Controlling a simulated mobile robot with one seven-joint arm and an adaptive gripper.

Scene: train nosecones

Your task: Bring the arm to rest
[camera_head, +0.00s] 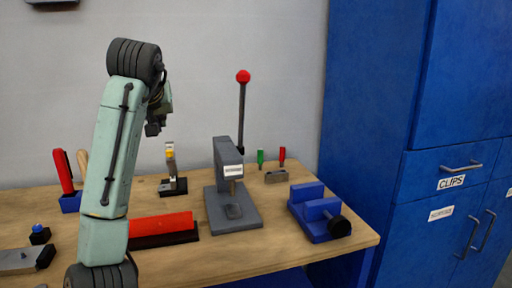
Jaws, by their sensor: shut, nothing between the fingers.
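My arm rises from the lower left of the head view, in front of the wooden workbench (275,258). It bends at a dark joint near the top. My gripper (153,129) hangs below that joint, small and dark, partly behind the arm link. It is shut and empty, and it is in front of the grey wall, above the bench top. It appears apart from everything on the bench.
A grey press (226,165) with a red-knobbed lever (242,105) stands mid-bench. Around it are a blue vise (318,212), a red block (163,223), a small yellow-topped stand (171,170) and red-handled tools (63,172). Blue cabinets (365,110) close off the right.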

